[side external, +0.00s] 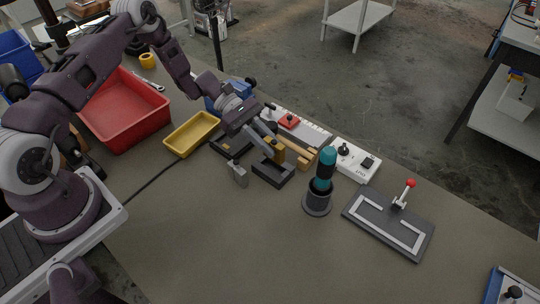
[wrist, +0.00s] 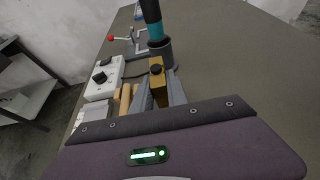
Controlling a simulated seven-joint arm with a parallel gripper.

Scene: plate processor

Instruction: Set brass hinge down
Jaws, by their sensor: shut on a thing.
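The brass hinge (side external: 278,151) is a small yellow-brown block with a dark round part, between my gripper's fingers. It also shows in the wrist view (wrist: 158,88), upright between the two grey fingers. My gripper (side external: 270,150) is shut on it and points down and to the right. A dark, low block-shaped holder (side external: 273,174) lies just below the hinge; I cannot tell whether the two touch. The fingers hide part of the hinge.
A grey metal piece (side external: 239,175) stands left of the holder. Wooden bars (side external: 300,153), a white control box (side external: 355,160), a teal-handled tool in a round stand (side external: 318,203) and a clamp plate (side external: 388,224) are to the right. Yellow (side external: 192,134) and red (side external: 124,112) trays are left. The front table is clear.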

